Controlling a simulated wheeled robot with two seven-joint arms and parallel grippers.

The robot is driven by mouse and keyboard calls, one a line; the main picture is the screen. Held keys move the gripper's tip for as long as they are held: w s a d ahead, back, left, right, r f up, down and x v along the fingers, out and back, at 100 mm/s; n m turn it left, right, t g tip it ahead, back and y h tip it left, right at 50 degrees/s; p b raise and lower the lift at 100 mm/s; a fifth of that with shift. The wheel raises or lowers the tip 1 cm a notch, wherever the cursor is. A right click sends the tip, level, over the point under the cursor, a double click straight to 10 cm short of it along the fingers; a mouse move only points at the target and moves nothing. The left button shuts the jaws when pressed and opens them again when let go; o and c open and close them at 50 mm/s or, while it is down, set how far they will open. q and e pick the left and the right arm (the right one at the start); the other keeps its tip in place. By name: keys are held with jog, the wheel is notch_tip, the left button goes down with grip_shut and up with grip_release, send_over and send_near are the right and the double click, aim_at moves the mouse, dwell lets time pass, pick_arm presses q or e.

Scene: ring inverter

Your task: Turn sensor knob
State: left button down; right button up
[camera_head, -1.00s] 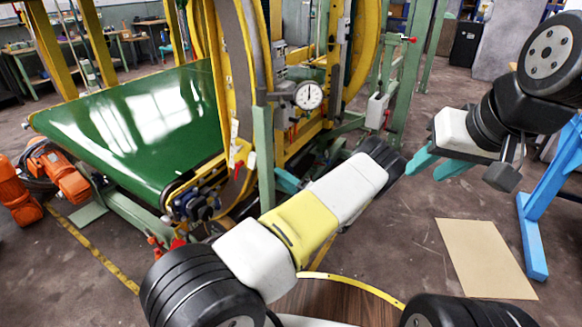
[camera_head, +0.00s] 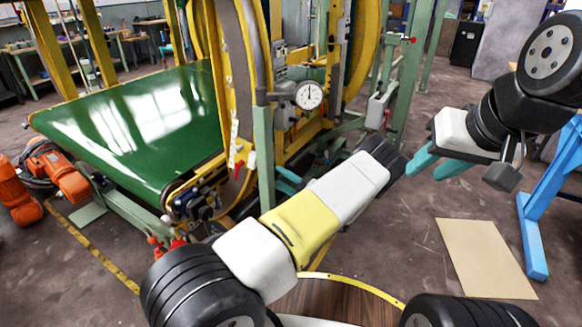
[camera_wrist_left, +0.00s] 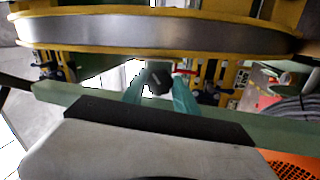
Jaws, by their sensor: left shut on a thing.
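The sensor knob (camera_wrist_left: 157,79) is a small dark round knob with a pale mark, seen in the left wrist view between the two teal fingers. My left gripper (camera_wrist_left: 158,86) is shut on it, one finger on each side. In the head view, my left gripper (camera_head: 288,180) reaches behind the green post, with its teal fingers partly hidden by the post and my wrist. The knob is hidden in that view. My right gripper (camera_head: 424,172) hangs at the right with its teal fingers apart and nothing between them.
The yellow ring machine (camera_head: 232,90) and green post (camera_head: 264,165) stand close to my left gripper. A round dial (camera_head: 309,96) is above it. A green conveyor (camera_head: 130,120) lies left, and a blue stand (camera_head: 533,235) right. The floor around the tan sheet (camera_head: 485,258) is open.

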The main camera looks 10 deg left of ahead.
pick_arm(q)
jog(key=shift+f, duration=0.1)
jog(key=c, duration=1.2)
grip_release()
jog(key=shift+d, duration=0.15)
jog(key=v, duration=0.7)
jog(key=shift+s+d, duration=0.2)
jog(key=shift+d, duration=0.05)
jog(key=shift+f, duration=0.15)
